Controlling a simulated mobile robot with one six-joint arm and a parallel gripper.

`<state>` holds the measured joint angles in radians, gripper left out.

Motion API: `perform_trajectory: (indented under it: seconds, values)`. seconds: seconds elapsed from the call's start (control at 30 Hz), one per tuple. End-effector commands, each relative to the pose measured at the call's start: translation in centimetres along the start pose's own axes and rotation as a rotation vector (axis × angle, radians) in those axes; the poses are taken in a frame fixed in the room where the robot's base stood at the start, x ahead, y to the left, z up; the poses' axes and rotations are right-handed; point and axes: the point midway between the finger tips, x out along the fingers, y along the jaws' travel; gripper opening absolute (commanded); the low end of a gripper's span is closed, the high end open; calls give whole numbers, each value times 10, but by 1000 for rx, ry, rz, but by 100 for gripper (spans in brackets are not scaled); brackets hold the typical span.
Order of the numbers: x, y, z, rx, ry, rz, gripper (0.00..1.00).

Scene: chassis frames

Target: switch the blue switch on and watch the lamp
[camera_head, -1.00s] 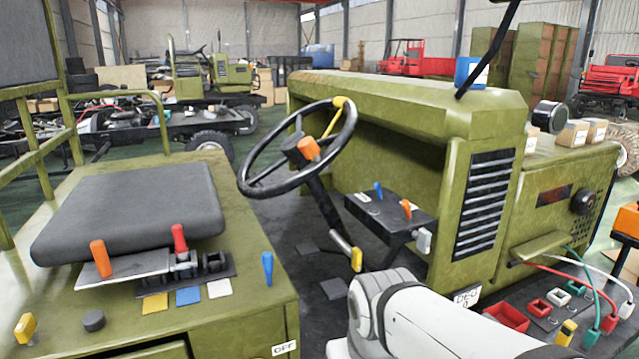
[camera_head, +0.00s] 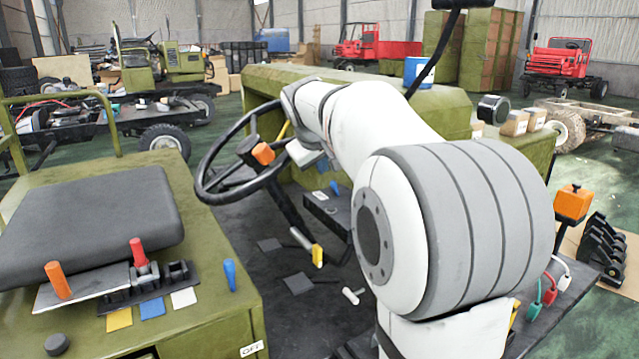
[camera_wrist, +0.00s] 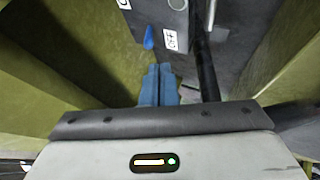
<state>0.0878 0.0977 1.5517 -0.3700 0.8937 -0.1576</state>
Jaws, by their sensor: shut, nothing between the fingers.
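A small blue switch (camera_head: 334,187) stands up from a dark box (camera_head: 326,212) under the steering wheel. In the wrist view the blue switch (camera_wrist: 149,38) points out from the grey box (camera_wrist: 205,25), beside a white label (camera_wrist: 170,40) with dark marks. My gripper's blue fingers (camera_wrist: 158,84) are closed together and empty, just below the switch in that picture with a small gap between. In the head view my arm reaches over to the box, and the fingertips are hard to make out there. I cannot tell which thing is the lamp.
The steering wheel (camera_head: 240,165) with an orange knob is close to my wrist. Another blue lever (camera_head: 230,275) stands on the seat base, near an OFF label (camera_head: 252,349). A dark rod (camera_wrist: 205,60) passes right of my fingers.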

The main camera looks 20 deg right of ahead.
Motion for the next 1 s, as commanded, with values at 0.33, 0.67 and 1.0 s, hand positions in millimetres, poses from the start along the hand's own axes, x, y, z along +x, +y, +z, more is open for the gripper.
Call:
perform_trajectory:
  seconds: [0.33, 0.67, 1.0]
  values:
    - [14, -1, 0, 0, -2, -2, 0]
    - [73, -1, 0, 0, -3, -3, 0]
    - [99, -2, 0, 0, 1, -3, 0]
